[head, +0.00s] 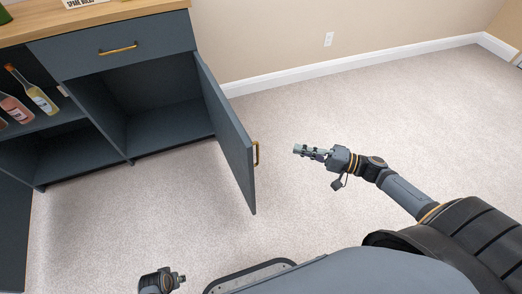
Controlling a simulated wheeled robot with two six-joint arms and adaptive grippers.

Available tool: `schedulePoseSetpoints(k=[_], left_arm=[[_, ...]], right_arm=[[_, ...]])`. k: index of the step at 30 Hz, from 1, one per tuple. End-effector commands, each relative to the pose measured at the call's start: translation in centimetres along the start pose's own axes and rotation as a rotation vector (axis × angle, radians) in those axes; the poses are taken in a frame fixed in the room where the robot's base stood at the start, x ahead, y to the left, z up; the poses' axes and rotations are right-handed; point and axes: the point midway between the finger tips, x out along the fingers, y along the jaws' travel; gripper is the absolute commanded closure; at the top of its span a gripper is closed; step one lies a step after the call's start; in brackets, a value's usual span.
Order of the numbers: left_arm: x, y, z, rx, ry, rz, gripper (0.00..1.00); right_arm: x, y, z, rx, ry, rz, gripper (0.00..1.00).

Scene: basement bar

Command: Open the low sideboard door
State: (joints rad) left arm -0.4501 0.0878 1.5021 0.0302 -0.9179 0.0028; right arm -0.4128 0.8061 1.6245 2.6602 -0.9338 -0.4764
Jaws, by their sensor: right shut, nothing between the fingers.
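The low sideboard (155,73) is dark blue-grey with a light wooden top and stands at the left. Its right door (228,138) is swung wide open, hinged at the right side, and the compartment behind it is empty. A brass handle (256,153) is on the door's outer face. My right gripper (300,149) is shut and empty, to the right of the handle and apart from it. My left gripper (178,279) shows only in part at the bottom edge, and its fingers are not clear.
A drawer (115,48) above the open compartment is closed. Another door panel (12,235) stands at the far left. The carpet (330,105) to the right is clear up to the wall.

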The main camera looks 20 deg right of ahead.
Motion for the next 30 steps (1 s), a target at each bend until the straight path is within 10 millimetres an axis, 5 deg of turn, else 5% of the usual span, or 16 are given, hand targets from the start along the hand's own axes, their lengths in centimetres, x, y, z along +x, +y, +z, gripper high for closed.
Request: schedulePoseSetpoints(k=[7,18,30], left_arm=[[-2.6,0.8,-1.8,0.001,0.001,0.015,0.60],[-8.8,1.9,-3.5,0.009,-0.012,0.042,0.60],[-8.3,1.8,-3.4,0.007,-0.013,0.040,0.60]], right_arm=[[2.7,0.2,0.0,-0.002,0.001,-0.004,1.00],[10.3,0.0,-0.1,0.001,0.004,-0.006,1.00],[12.7,0.1,2.7,0.001,0.004,0.002,1.00]])
